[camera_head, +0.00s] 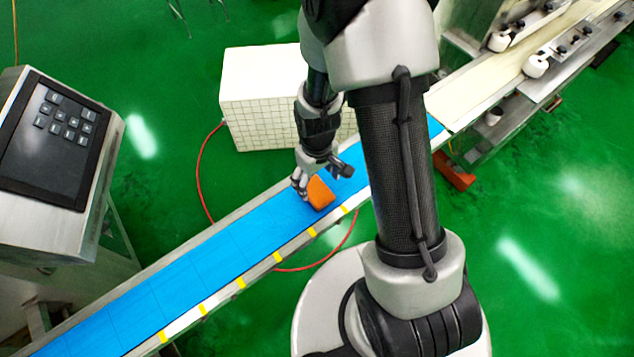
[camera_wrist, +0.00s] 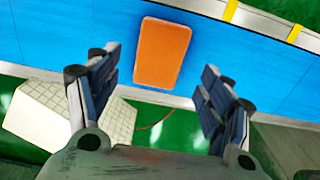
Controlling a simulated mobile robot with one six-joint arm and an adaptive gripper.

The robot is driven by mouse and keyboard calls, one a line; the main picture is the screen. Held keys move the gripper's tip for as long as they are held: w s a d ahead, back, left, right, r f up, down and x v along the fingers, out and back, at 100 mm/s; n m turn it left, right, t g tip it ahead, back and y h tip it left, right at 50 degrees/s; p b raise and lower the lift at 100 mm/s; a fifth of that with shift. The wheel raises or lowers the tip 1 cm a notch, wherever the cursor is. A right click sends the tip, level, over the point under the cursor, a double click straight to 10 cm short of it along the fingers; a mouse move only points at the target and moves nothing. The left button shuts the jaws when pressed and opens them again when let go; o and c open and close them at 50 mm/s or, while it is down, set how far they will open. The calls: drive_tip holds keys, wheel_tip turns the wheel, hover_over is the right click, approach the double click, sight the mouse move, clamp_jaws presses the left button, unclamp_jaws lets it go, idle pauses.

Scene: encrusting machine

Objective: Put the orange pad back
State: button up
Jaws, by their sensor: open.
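The orange pad (camera_head: 320,193) lies on the blue conveyor belt (camera_head: 225,247), near the middle of the head view. In the wrist view the orange pad (camera_wrist: 162,53) is a rounded rectangle lying near the belt's edge. My gripper (camera_head: 322,182) is open, with its fingers close to the pad in the head view. In the wrist view my gripper (camera_wrist: 160,85) has its fingers spread wide. The pad shows beyond and between the fingertips, and nothing is held. Whether a finger touches the pad cannot be told.
A white tiled box (camera_head: 262,95) stands behind the belt. A control panel (camera_head: 62,130) is at the left, and a machine with rollers (camera_head: 535,66) is at the upper right. Yellow marks line the belt's near rail (camera_head: 222,292). A red cable (camera_head: 200,165) runs over the green floor.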

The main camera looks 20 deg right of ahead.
wheel_tip(320, 180, up, 7)
drive_tip(key=p, duration=0.2)
wheel_tip(320, 180, up, 11)
drive_tip(key=m+t, duration=0.1)
hover_over(317, 191)
drive_tip(key=s+r+m+t, duration=0.2)
drive_tip(key=s+r+t, duration=0.1)
drive_tip(key=s+r, duration=1.2)
drive_tip(key=shift+r+m+t, duration=0.3)
drive_tip(key=shift+f, duration=0.1)
